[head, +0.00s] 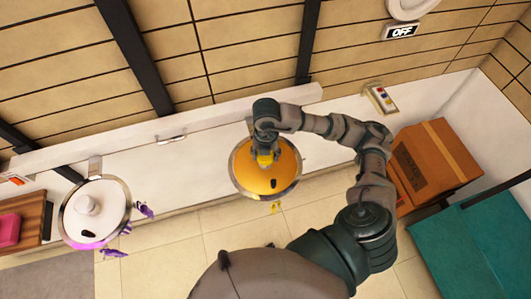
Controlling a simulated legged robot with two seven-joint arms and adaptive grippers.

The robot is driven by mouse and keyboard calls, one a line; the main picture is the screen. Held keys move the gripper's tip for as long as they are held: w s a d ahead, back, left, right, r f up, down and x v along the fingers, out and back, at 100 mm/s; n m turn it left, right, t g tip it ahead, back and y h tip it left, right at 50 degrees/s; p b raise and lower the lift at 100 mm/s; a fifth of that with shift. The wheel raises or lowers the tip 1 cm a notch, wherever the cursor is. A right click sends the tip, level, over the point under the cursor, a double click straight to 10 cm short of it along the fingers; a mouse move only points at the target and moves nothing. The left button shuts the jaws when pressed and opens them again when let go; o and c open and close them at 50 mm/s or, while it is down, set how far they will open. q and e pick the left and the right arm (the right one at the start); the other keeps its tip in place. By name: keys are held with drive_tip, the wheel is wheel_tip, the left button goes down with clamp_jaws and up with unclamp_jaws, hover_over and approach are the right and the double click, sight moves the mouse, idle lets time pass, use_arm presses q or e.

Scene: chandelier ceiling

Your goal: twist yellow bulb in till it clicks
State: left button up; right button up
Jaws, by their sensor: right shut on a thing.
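An orange-yellow round fixture (256,183) with a metal rim is near the middle of the head view. My right gripper (265,158) reaches over its centre and is shut on the yellow bulb (266,161), of which only a small part shows below the gripper. Whether the bulb is fully seated cannot be seen. My left gripper is not in view.
A white round fixture (77,213) with purple bits beside it is at the left. A cardboard box (437,160) and a teal surface (480,240) are at the right.

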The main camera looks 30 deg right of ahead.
idle(0.3)
drive_tip(key=o, duration=1.3)
drive_tip(key=shift+o, duration=0.2)
drive_tip(key=shift+o, duration=1.3)
drive_tip(key=shift+r+p, duration=1.6)
drive_tip(key=shift+r, duration=2.15)
